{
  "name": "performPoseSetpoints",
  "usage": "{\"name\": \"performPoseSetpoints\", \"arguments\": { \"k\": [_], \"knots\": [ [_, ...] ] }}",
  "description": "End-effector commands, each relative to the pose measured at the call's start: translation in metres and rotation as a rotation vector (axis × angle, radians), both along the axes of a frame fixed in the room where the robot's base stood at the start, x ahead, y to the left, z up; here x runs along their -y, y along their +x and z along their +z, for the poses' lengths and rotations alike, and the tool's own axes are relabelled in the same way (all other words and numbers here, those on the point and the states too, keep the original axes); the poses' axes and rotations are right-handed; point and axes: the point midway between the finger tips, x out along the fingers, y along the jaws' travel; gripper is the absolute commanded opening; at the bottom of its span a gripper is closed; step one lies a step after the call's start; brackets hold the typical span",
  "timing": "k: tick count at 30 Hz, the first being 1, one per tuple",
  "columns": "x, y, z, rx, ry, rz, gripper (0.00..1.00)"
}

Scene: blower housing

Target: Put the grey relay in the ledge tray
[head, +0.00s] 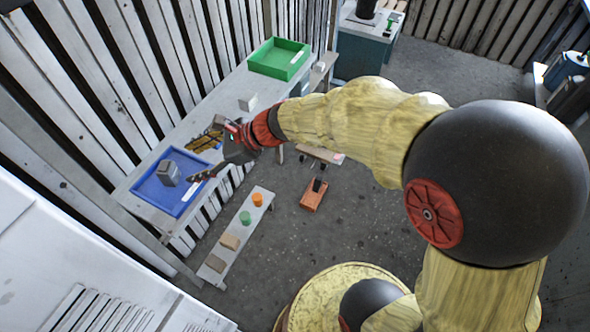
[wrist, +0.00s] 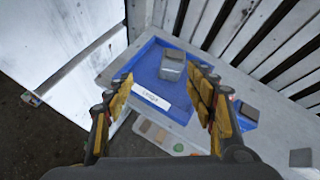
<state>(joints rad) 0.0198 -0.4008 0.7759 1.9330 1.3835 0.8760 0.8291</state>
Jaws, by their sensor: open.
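A grey block (head: 168,172), which looks like the grey relay, sits inside a blue tray (head: 146,190) on the pale bench along the slatted wall. The wrist view also shows the block (wrist: 172,66) in the far part of the tray (wrist: 146,68), beyond a white label too blurred to read surely. My gripper (head: 207,157) is open, with its fingers spread above the tray's right side in the head view. In the wrist view the fingers (wrist: 163,82) stand either side of the tray, with nothing between them. The right finger hides part of the tray.
A pale block (head: 248,101) and a green tray (head: 278,60) are farther along the bench. A low narrow bench (head: 238,232) in front holds an orange piece, a green piece and brown blocks. An orange item (head: 314,194) lies on the floor. A white panel (head: 80,255) stands near the tray.

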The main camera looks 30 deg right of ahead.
Motion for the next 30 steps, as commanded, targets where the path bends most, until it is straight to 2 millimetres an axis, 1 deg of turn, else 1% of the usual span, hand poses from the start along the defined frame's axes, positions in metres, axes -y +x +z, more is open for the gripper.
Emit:
{"name": "performPoseSetpoints", "arguments": {
  "k": [1, 2, 3, 5, 6, 8, 9, 11, 12, 14, 15, 18, 21, 24, 27, 30],
  "knots": [
    [0.002, -0.015, 0.013, 0.072, -0.073, 0.077, 0.55],
    [0.005, -0.027, 0.018, 0.119, -0.130, 0.134, 0.55],
    [0.010, -0.042, 0.025, 0.184, -0.209, 0.215, 0.55],
    [0.020, -0.066, 0.033, 0.285, -0.336, 0.341, 0.55],
    [0.028, -0.081, 0.037, 0.348, -0.420, 0.425, 0.55],
    [0.043, -0.102, 0.043, 0.440, -0.550, 0.551, 0.55],
    [0.055, -0.116, 0.046, 0.497, -0.637, 0.633, 0.55],
    [0.074, -0.135, 0.050, 0.577, -0.770, 0.759, 0.55],
    [0.087, -0.147, 0.054, 0.624, -0.857, 0.842, 0.55],
    [0.108, -0.163, 0.057, 0.686, -0.987, 0.963, 0.55],
    [0.122, -0.172, 0.060, 0.718, -1.068, 1.038, 0.55],
    [0.153, -0.189, 0.067, 0.773, -1.244, 1.202, 0.55],
    [0.176, -0.199, 0.074, 0.797, -1.367, 1.319, 0.55],
    [0.189, -0.205, 0.078, 0.805, -1.435, 1.385, 0.55],
    [0.193, -0.207, 0.079, 0.804, -1.457, 1.411, 0.55],
    [0.194, -0.207, 0.079, 0.804, -1.458, 1.412, 0.55]
  ]
}}
